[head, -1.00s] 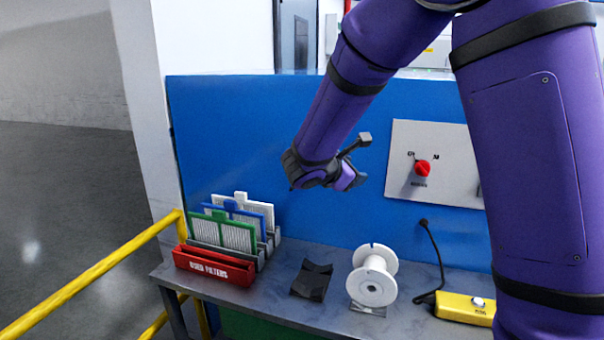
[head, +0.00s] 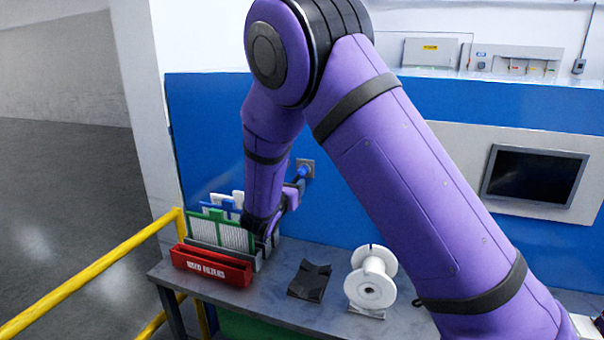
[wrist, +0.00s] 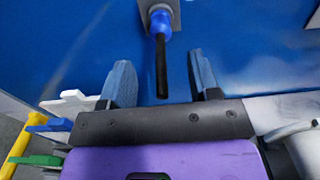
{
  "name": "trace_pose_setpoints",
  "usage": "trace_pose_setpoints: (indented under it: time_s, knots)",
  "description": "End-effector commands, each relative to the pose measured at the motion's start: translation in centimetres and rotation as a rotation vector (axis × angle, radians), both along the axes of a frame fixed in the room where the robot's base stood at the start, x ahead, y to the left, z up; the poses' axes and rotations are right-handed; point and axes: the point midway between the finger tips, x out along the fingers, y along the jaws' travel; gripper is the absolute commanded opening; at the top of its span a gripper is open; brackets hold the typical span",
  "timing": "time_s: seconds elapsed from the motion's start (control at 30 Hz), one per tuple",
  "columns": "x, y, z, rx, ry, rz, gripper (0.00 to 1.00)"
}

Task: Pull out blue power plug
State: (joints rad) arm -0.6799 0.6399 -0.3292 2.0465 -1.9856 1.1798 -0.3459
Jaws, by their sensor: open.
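The blue power plug (head: 302,171) sits in a grey socket plate (head: 308,165) on the blue wall, behind the filter rack. In the wrist view the plug (wrist: 161,22) is at the top centre, and its black cable (wrist: 161,70) runs down from it between the two fingers in the picture. My gripper (wrist: 160,68) is open and empty, its fingers pointing towards the wall to either side of the cable. The plug lies beyond the fingertips in that view; no contact shows. In the head view my arm partly hides the gripper near the plug.
Below my wrist stand a red used-filters bin (head: 211,266) and green (head: 220,235), blue and white filters in a rack. A black cradle (head: 310,281) and a white spool (head: 371,281) are on the grey bench (head: 270,300). A yellow railing (head: 90,277) is at left.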

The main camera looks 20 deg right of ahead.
Motion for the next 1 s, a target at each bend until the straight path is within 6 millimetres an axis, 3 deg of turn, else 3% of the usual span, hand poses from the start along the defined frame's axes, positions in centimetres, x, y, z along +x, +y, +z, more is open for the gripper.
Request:
trace_pose_setpoints:
  time_s: [0.27, 1.0]
  knots:
    - [0.6, -0.6, 0.0, 0.001, -0.001, -0.003, 0.56]
    - [6.9, -5.1, 0.0, 0.001, 0.000, -0.002, 0.56]
